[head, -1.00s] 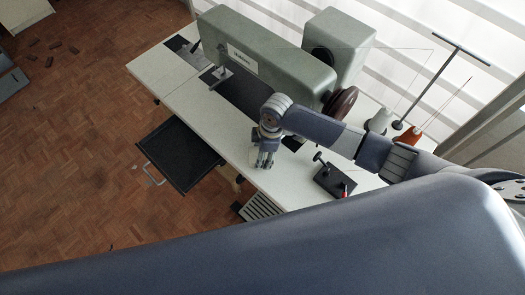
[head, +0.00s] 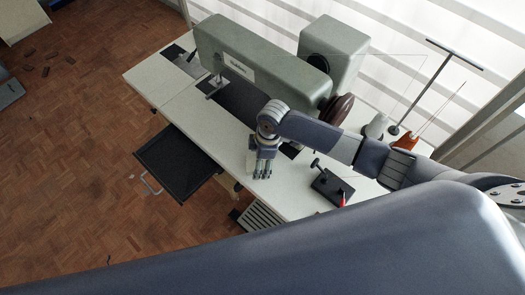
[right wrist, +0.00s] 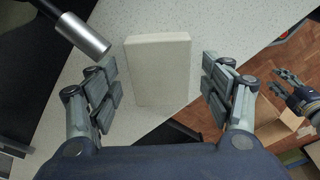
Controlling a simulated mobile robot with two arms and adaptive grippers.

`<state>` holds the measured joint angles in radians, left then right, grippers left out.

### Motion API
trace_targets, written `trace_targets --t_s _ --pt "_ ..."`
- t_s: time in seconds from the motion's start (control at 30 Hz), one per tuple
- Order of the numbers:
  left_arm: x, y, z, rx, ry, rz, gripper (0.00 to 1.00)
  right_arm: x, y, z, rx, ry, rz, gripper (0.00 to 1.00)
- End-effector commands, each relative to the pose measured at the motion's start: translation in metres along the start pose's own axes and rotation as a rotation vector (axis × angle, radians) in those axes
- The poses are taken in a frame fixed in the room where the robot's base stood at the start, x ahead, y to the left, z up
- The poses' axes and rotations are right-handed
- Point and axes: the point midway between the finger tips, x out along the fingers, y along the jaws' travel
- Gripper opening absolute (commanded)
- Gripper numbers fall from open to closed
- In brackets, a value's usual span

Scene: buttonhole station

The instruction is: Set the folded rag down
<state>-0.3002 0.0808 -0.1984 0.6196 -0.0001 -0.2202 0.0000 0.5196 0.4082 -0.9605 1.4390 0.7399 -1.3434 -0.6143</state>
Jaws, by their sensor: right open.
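The folded rag (right wrist: 158,72) shows in the right wrist view as a cream, flat-faced block on the speckled white table top. My right gripper (right wrist: 160,85) is open, with one finger on each side of the rag and a visible gap to each. In the head view this gripper (head: 263,173) points down over the table's near edge area, and a pale edge of the rag (head: 251,162) shows beside it. My left gripper (right wrist: 280,82) shows at the right of the right wrist view, away from the table, its fingers apart and empty.
A green sewing machine (head: 265,68) stands behind on the table (head: 165,88). A small black fixture (head: 330,187) is right of my right gripper. Thread cones (head: 377,126) stand farther right. A black tray (head: 178,163) juts out below the table's front edge. A cardboard box (right wrist: 272,125) stands on the floor.

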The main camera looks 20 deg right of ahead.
Motion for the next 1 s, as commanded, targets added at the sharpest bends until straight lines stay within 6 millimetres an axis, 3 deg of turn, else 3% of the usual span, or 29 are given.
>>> trace_targets --t_s 0.53,0.7,1.0 --pt "0.011 0.001 0.001 0.003 0.0 0.001 0.4 -0.1 0.001 0.0 0.0 0.001 0.003 0.74" --pt "0.012 0.001 0.001 0.003 0.001 0.001 0.4 -0.112 0.0 0.0 0.001 0.0 0.0 0.74" --pt "0.012 0.001 0.001 0.002 0.001 0.001 0.4 -0.114 0.0 0.0 0.001 -0.001 0.0 0.74"
